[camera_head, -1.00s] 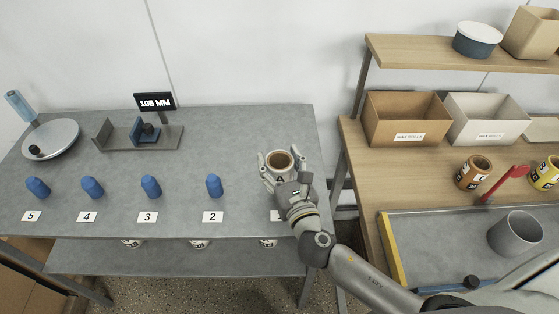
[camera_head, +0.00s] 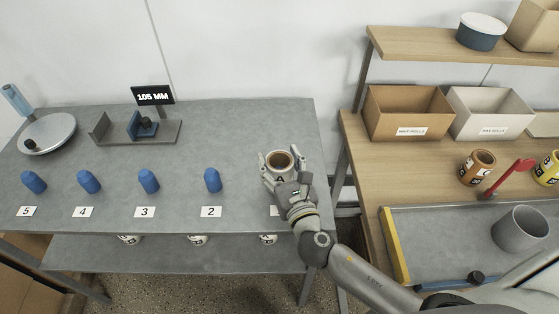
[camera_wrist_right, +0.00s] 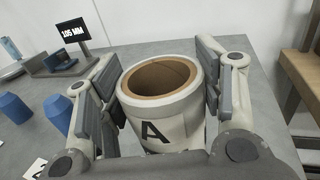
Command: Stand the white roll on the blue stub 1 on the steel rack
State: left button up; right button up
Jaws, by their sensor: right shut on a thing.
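The white roll (camera_head: 279,165), with a brown core and a black letter A, is upright in my right gripper (camera_head: 284,168). In the right wrist view the fingers of the right gripper (camera_wrist_right: 158,98) press both sides of the white roll (camera_wrist_right: 165,122). The roll is over the right end of the steel rack (camera_head: 240,130), in line with the row of blue stubs. Blue stub 1 does not show; the roll and gripper cover its place. I cannot tell whether the roll is around it. My left gripper is not in view.
Blue stub 2 (camera_head: 212,180), stub 3 (camera_head: 148,181), stub 4 (camera_head: 88,181) and stub 5 (camera_head: 33,182) stand bare to the left. A gauge (camera_head: 140,130) and a round scale (camera_head: 47,135) are behind. A wooden bench (camera_head: 358,150) is close on the right.

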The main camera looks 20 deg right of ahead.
jog(key=shift+f, duration=0.15)
jog(key=o, duration=1.2)
jog(key=shift+c, duration=0.2)
jog(key=s, duration=1.2)
jog(key=shift+d, duration=0.1)
